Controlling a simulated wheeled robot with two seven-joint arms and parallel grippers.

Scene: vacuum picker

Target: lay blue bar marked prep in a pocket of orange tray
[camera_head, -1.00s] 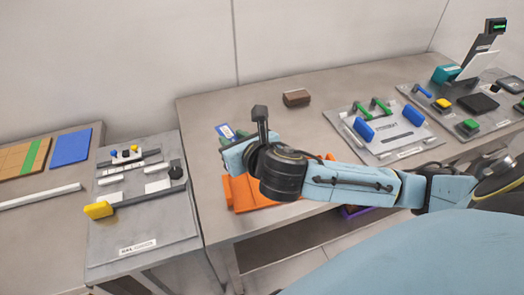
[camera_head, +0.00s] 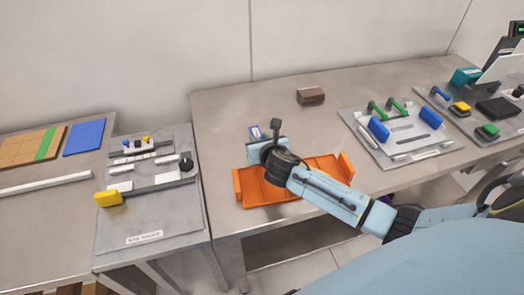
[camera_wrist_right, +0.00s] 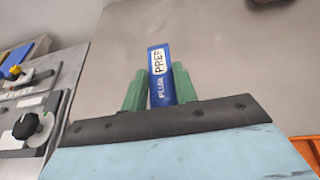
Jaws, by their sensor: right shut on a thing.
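The blue bar (camera_wrist_right: 161,75) has a white label reading PREP and is held between the green fingers of my right gripper (camera_wrist_right: 160,90) in the right wrist view. In the head view the bar (camera_head: 255,133) shows beyond the gripper, just behind the orange tray. The orange tray (camera_head: 247,187) lies near the front edge of the middle table, and my right wrist and forearm hide part of it. A corner of it shows at the lower right of the wrist view (camera_wrist_right: 308,152). I cannot tell the bar's exact height above the table. My left gripper is not in view.
A brown block (camera_head: 311,95) sits at the back of the table. A grey plate with green and blue handles (camera_head: 400,130) lies to the right. A grey fixture with a yellow knob (camera_head: 108,199) stands to the left.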

